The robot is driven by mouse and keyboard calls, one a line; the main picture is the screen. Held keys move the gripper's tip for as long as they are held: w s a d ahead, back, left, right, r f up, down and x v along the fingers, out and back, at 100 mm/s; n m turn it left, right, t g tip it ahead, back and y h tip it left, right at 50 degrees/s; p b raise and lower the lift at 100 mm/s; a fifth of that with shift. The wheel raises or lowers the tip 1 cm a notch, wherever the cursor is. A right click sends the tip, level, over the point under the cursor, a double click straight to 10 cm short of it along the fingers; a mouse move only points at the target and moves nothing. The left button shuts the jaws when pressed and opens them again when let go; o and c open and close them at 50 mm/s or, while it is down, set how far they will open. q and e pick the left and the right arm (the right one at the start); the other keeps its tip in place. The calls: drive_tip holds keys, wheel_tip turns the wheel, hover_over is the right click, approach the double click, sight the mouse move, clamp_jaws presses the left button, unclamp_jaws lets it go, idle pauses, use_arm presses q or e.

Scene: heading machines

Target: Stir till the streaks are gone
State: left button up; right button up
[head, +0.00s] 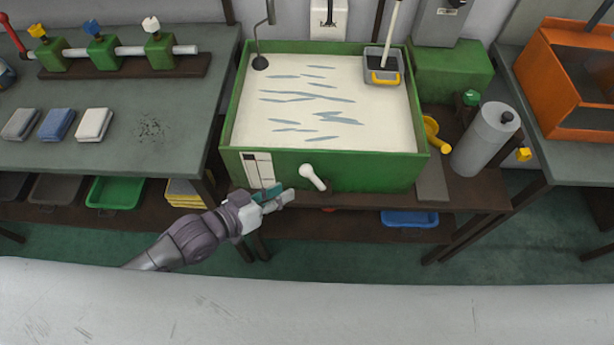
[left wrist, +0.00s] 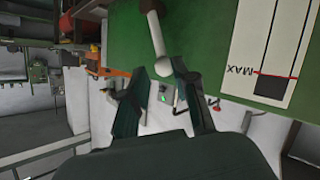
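A green tank (head: 240,110) holds cream liquid (head: 345,100) with several blue-grey streaks across it. A white lever (head: 312,176) with a rounded end sticks out from the tank's front wall. My left gripper (head: 279,196) is in front of the tank's lower left, just left of the lever and apart from it in the head view. In the left wrist view the gripper (left wrist: 168,78) is open and empty between its fingers, with the lever (left wrist: 157,35) ahead of the fingertips. A level gauge marked MAX (left wrist: 270,55) is beside it. My right gripper is not in view.
A hooked metal rod (head: 262,35) stands at the back left. A grey cylinder (head: 484,140) stands right of the tank. Side tables flank it.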

sight(308, 179)
use_arm(q)
drive_tip(key=x, duration=0.9)
drive_tip(key=shift+w+d+f+p, duration=0.1)
drive_tip(key=shift+w+d+p, duration=0.05)
drive_tip(key=shift+w+p, duration=0.15)
drive_tip(key=shift+s, duration=0.1)
drive_tip(key=shift+c, duration=0.4)
clamp_jaws()
